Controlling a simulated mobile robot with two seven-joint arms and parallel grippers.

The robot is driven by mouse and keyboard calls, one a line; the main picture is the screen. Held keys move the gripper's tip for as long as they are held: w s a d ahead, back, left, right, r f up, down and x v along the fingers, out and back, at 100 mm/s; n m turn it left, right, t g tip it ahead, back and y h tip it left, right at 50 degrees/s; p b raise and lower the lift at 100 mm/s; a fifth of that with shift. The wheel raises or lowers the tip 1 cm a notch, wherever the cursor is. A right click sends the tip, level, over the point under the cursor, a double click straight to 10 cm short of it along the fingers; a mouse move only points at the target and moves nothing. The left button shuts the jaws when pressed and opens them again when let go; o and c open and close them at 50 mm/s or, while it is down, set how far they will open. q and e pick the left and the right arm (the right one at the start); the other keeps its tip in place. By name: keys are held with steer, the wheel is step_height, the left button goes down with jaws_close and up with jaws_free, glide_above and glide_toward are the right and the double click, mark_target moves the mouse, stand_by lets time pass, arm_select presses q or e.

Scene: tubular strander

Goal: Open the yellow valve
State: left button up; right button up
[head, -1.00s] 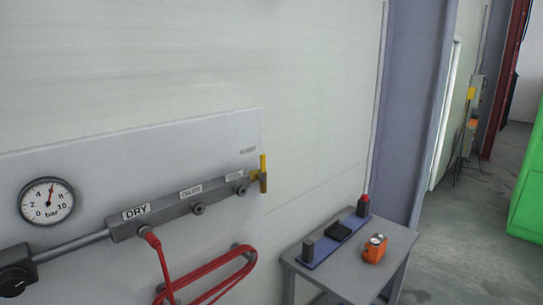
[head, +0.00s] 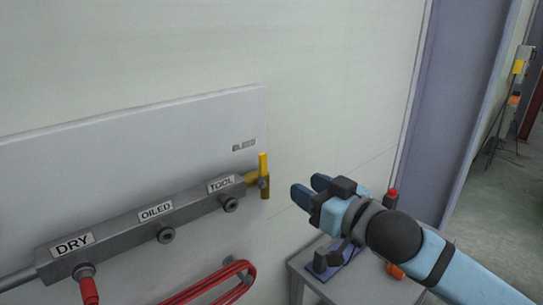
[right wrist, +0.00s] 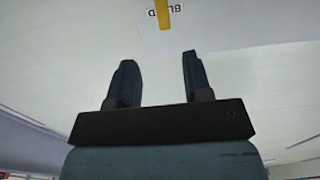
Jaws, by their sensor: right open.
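The yellow valve (head: 263,176) sits at the right end of the grey manifold (head: 150,226), below the BLEED label. Its yellow handle stands upright. My right gripper (head: 308,187) is open and empty, to the right of the valve and apart from it, its fingers pointing left towards it. In the right wrist view the two fingers (right wrist: 157,78) are spread with nothing between them, and part of the yellow handle (right wrist: 163,14) shows beyond them at the top edge. My left gripper is not in view.
The manifold has outlets marked DRY, OILED and TOOL on a pale panel (head: 120,150). A red coiled hose (head: 215,285) hangs below. A small table (head: 345,287) with an orange item stands under my right arm. The wall around the valve is clear.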

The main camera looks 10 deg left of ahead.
mark_target(264, 164)
steer(key=p+x, duration=0.1)
steer(key=x, duration=0.3)
steer(key=p+x, duration=0.1)
steer(key=x, duration=0.3)
steer(key=p+x, duration=0.1)
steer(key=x, duration=0.3)
steer(key=shift+a+r, duration=0.25)
steer(key=shift+a, duration=0.1)
steer(key=shift+w+a+f+p, duration=0.1)
steer(key=shift+w+a+p, duration=0.15)
steer(key=shift+a+p, duration=0.1)
jaws_close()
